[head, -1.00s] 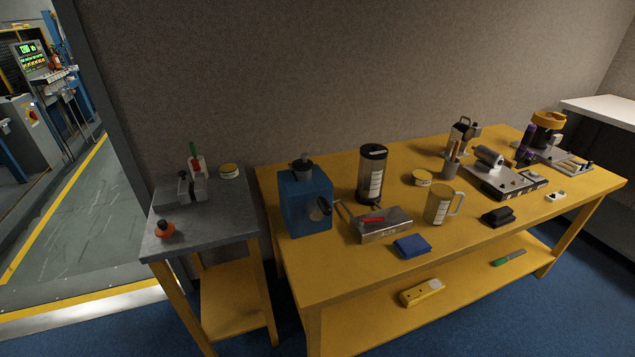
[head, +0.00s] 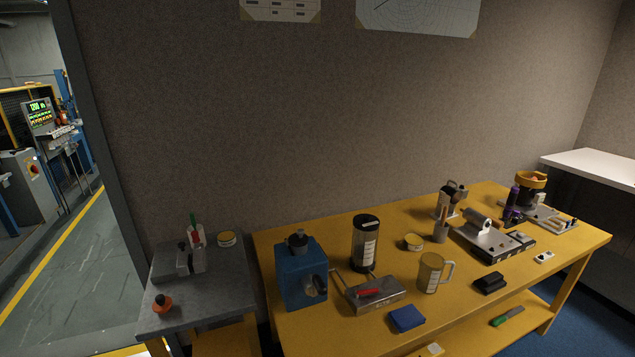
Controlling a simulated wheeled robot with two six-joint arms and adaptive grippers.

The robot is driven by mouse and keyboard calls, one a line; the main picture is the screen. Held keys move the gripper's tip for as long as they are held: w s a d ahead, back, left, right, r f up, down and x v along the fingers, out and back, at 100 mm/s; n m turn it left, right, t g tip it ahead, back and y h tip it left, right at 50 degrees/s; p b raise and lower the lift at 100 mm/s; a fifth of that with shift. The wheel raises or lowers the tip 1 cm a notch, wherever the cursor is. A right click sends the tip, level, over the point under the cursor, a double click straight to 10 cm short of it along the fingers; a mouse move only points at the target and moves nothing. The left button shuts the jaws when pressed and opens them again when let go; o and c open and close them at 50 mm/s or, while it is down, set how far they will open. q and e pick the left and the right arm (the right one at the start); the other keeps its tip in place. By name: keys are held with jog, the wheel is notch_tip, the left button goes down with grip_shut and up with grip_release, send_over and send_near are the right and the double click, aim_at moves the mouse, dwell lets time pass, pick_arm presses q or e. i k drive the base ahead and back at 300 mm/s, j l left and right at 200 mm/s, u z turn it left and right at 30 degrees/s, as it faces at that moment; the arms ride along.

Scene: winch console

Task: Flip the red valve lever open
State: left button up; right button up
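A small red lever (head: 369,292) lies on top of a silver metal box (head: 385,303) near the front of the yellow workbench. The lever lies roughly flat along the box top. Which way the lever counts as open cannot be told from here. Neither of my grippers shows in the head view.
A blue machine (head: 301,277) and a dark cylinder (head: 364,244) stand left of and behind the box. A grey side table (head: 206,305) stands at the left.

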aim_at(359, 292)
jog(key=i+l+u, duration=0.2)
jog(key=l, duration=0.4)
jog(key=l+u, duration=0.2)
jog(key=l, duration=0.4)
jog(key=i+l+u, duration=0.2)
jog(key=l, duration=0.45)
jog(key=i+j, duration=0.1)
jog(key=j, duration=0.25)
jog(key=i+j, duration=0.1)
jog(key=j, duration=0.2)
